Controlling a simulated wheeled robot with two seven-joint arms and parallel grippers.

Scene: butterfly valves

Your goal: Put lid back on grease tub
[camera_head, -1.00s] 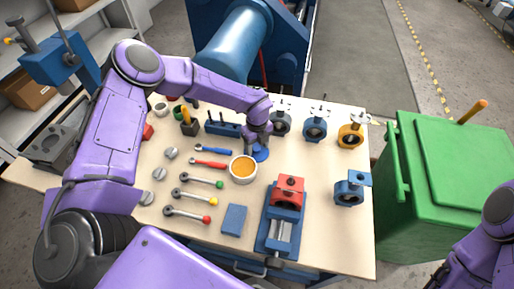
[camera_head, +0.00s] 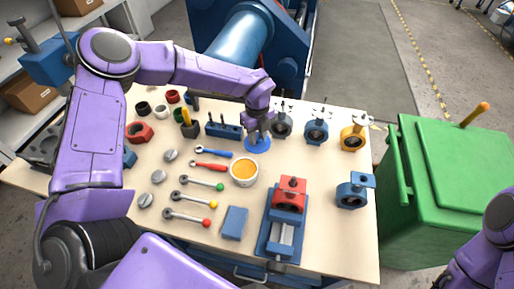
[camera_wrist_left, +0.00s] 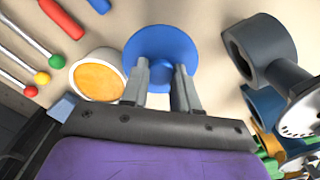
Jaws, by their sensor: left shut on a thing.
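The grease tub (camera_head: 244,172) is a white round tub with orange grease, open, standing on the workbench. It also shows in the left wrist view (camera_wrist_left: 99,77), left of my fingers. The blue round lid (camera_head: 257,145) is just behind the tub in the head view, and shows as a blue disc with a knob in the left wrist view (camera_wrist_left: 160,45). My left gripper (camera_head: 258,132) points down and is shut on the lid's knob. Whether the lid touches the bench is hard to tell. My right gripper is out of view; only part of my right arm shows at the lower right edge.
Valve bodies, including a yellow one (camera_head: 353,137), stand right of the lid. A red and blue vise (camera_head: 287,215) is at the front right. Several wrenches and a blue block (camera_head: 235,222) lie around the tub. A green bin (camera_head: 450,185) stands right of the bench (camera_head: 335,245).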

